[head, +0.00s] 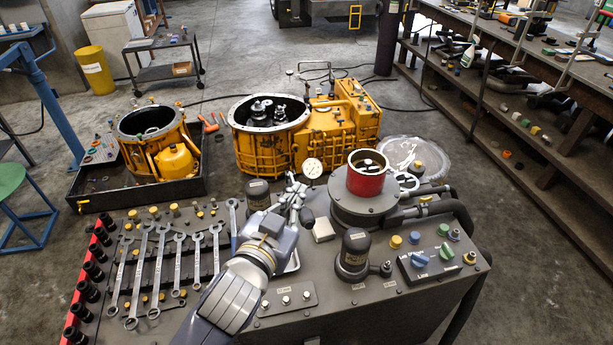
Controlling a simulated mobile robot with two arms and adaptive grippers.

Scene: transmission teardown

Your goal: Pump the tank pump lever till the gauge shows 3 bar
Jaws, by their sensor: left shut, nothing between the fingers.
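A round white gauge (313,168) stands at the back edge of the grey bench; its reading is too small to tell. My left gripper (295,189) is shut and empty, above the bench just left of and below the gauge. A dark rounded knob (307,217) shows right beside the fingers; I cannot tell whether it is the pump lever's end or whether they touch. The gripper and arm hide part of what lies behind them. A grey round tank (363,208) with a red cylinder (367,184) on top stands right of the gauge. My right gripper is not in view.
Several wrenches (162,262) lie on the left of the bench (330,285). A black capped cylinder (355,250) and a control box with knobs (428,262) stand to the right. Yellow housings (330,135) stand on the floor behind. A shelf (500,90) runs along the right.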

